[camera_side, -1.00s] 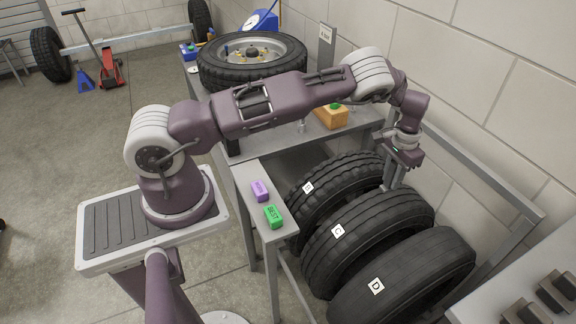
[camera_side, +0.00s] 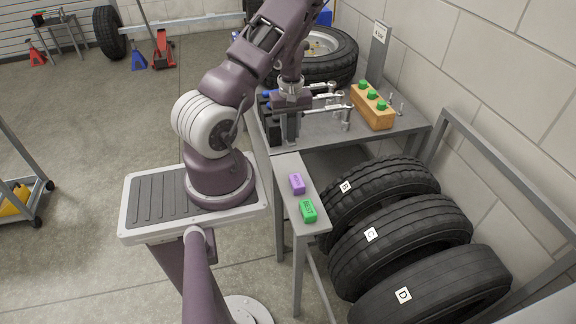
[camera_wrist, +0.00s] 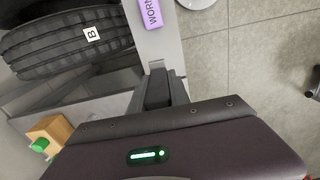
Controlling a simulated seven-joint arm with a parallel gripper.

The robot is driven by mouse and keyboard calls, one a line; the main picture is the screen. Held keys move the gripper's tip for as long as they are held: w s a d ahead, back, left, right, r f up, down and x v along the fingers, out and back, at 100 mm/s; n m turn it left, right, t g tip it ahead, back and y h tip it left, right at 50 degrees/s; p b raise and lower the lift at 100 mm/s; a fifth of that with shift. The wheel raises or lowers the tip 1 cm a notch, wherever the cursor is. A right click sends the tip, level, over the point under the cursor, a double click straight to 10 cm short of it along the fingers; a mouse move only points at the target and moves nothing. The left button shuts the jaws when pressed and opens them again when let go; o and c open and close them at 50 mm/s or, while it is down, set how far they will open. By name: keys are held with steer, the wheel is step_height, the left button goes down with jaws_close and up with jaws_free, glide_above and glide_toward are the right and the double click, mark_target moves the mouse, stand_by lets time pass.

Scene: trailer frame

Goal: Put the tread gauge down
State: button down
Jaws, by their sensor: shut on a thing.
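In the wrist view my gripper (camera_wrist: 158,88) is shut at the near end of the bench's narrow strip.
Wrenches (camera_side: 328,110) lie right of my gripper, with a wooden block with green pegs (camera_side: 372,106) beyond. A purple WORN block (camera_side: 297,184) and green BEST block (camera_side: 308,211) lie on the strip. Tyres B (camera_side: 385,192), C (camera_side: 412,232) and D (camera_side: 440,288) stand in the rack.

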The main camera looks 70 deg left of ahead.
steer(key=f, duration=1)
steer(key=shift+s, duration=0.4)
steer(key=shift+f, duration=0.1)
steer(key=c, duration=1.2)
jaws_free()
steer(key=shift+c, duration=0.2)
